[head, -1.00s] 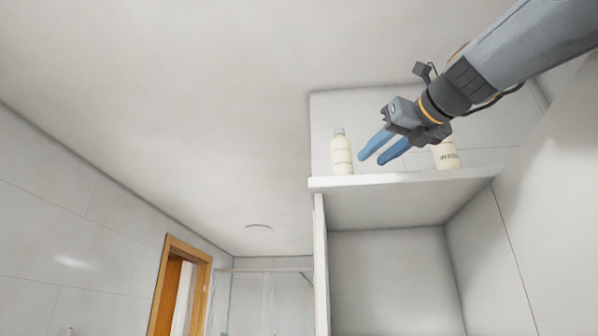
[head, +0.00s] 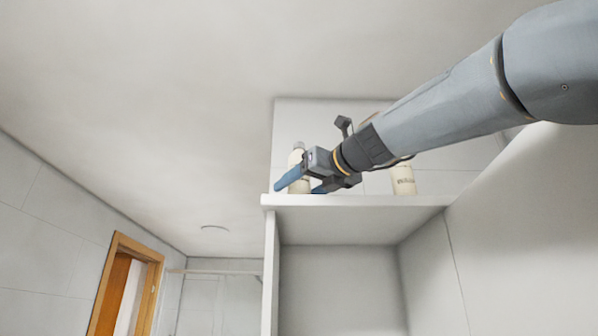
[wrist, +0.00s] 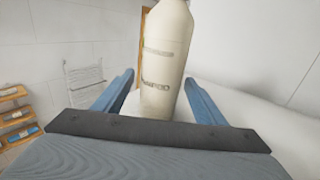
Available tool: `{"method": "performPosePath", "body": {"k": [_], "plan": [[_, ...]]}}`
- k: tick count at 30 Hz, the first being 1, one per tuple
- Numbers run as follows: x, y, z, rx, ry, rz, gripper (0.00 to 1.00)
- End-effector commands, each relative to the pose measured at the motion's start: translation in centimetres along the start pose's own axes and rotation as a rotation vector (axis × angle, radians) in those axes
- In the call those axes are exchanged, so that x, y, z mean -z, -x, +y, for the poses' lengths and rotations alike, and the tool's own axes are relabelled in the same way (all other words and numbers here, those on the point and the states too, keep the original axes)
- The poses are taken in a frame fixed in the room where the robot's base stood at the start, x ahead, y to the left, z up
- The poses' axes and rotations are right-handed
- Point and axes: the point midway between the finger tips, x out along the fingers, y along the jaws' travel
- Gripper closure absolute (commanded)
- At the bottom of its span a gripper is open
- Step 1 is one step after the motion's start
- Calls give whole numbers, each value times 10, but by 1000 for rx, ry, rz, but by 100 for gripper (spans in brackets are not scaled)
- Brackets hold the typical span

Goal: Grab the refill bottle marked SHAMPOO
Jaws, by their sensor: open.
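A cream bottle (head: 296,157) stands upright at the left end of the cabinet top, partly hidden behind my gripper (head: 298,186). In the wrist view the bottle (wrist: 166,50) is upright between the two blue fingers of my gripper (wrist: 159,79), which are open with a gap on each side. Its dark label print is too blurred to read surely. Its cap is cut off by the top of the wrist view. A second cream bottle (head: 403,182) stands to the right on the same top, under my arm; its label is not legible either.
The white cabinet top (head: 350,201) has a front edge just below my gripper, with an open compartment under it. A tiled wall (head: 450,181) rises behind. A wooden shelf (wrist: 14,117) and a wire rack (wrist: 84,80) show at left in the wrist view.

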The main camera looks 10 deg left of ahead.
Motion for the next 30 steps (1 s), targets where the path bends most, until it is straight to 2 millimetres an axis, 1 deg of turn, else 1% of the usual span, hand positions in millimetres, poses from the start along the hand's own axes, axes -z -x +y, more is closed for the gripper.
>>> {"method": "performPosePath", "body": {"k": [6, 11, 15, 16, 25, 30], "plan": [[0, -1, -1, 1, 0, 0, 35], [1, -1, -1, 1, 0, 0, 62], [0, -1, -1, 2, 0, 0, 86], [0, -1, -1, 2, 1, -2, 88], [-2, -1, -1, 1, 1, -2, 89], [-12, -1, -1, 0, 3, -3, 89]]}}
